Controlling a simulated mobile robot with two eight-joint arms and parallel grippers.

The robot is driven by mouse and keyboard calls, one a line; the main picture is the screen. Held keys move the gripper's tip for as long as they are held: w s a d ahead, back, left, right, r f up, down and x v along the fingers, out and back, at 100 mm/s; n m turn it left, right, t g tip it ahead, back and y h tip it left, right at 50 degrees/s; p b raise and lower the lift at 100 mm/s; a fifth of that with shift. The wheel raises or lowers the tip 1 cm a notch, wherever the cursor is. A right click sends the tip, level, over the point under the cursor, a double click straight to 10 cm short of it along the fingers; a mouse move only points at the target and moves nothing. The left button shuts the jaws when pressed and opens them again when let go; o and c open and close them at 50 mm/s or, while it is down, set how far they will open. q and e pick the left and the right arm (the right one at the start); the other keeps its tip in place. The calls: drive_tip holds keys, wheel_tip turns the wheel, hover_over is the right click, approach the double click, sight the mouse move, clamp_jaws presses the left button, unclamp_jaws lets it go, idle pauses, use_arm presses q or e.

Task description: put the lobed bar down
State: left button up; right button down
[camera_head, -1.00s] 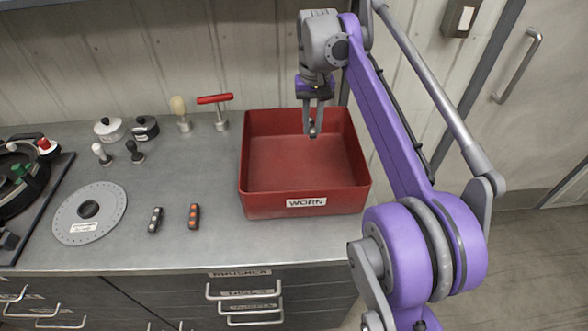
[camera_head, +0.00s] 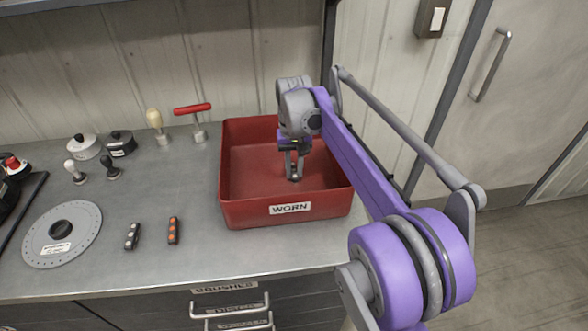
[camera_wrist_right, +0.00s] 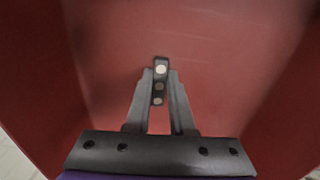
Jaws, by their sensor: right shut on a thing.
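My right gripper (camera_head: 294,176) is down inside the red bin labelled WORN (camera_head: 290,209), near its floor. In the right wrist view my right gripper (camera_wrist_right: 159,92) is shut on a dark bar with pale round spots (camera_wrist_right: 158,87). The bar shows between the fingertips, with the red bin floor behind it. Whether the bar touches the floor I cannot tell. In the head view the bar is too small to make out clearly. My left gripper is not in view.
Left of the bin on the grey counter (camera_head: 150,268) lie a dark bar with orange spots (camera_head: 173,230) and a dark bar with pale spots (camera_head: 132,236). A perforated disc (camera_head: 61,235) lies farther left. A red-handled tool (camera_head: 193,112) stands behind.

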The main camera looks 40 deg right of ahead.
sight(294, 172)
drive_tip(key=c, duration=1.2)
unclamp_jaws()
drive_tip(key=shift+f, duration=0.15)
drive_tip(key=shift+c, duration=0.2)
drive_tip(key=o, duration=0.5)
drive_tip(key=shift+c, duration=0.2)
wheel_tip(294, 172, up, 12)
drive_tip(key=p, duration=0.2)
drive_tip(key=shift+r, duration=0.2)
